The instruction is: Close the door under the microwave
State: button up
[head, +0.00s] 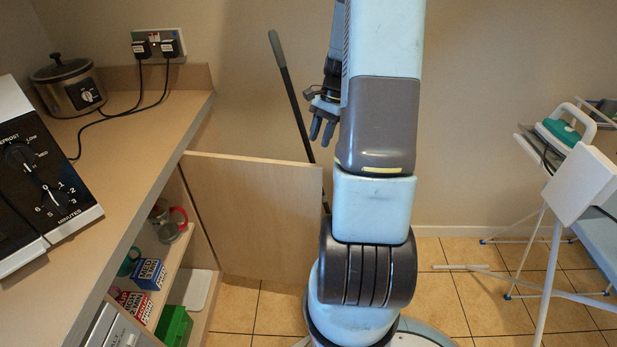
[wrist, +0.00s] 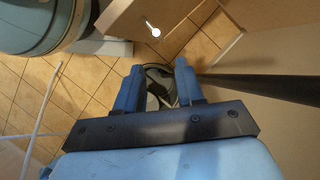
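The light wooden cabinet door (head: 250,215) stands open, swung out from the counter cabinet, which holds shelves of items. The microwave (head: 48,180) sits on the counter above at the left, only partly in view. My gripper (head: 322,132) is above and beyond the door near its free end, fingers pointing down. In the wrist view my gripper (wrist: 158,88) shows two blue fingers spread apart with nothing held between them. A wooden panel with a small pale round fitting, which looks like the door (wrist: 125,16), lies ahead of the fingers, apart from them. My arm hides part of the area right of the door.
A dark pole (head: 291,95) leans on the wall behind the door, close to my gripper; the wrist view shows a dark pole (wrist: 270,88) at right. Mugs and boxes (head: 150,273) fill the shelves. An ironing board with an iron (head: 566,130) stands right.

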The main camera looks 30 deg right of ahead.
jog(key=x, duration=1.4)
jog(key=shift+f, duration=0.15)
grip_shut()
dwell(0.3)
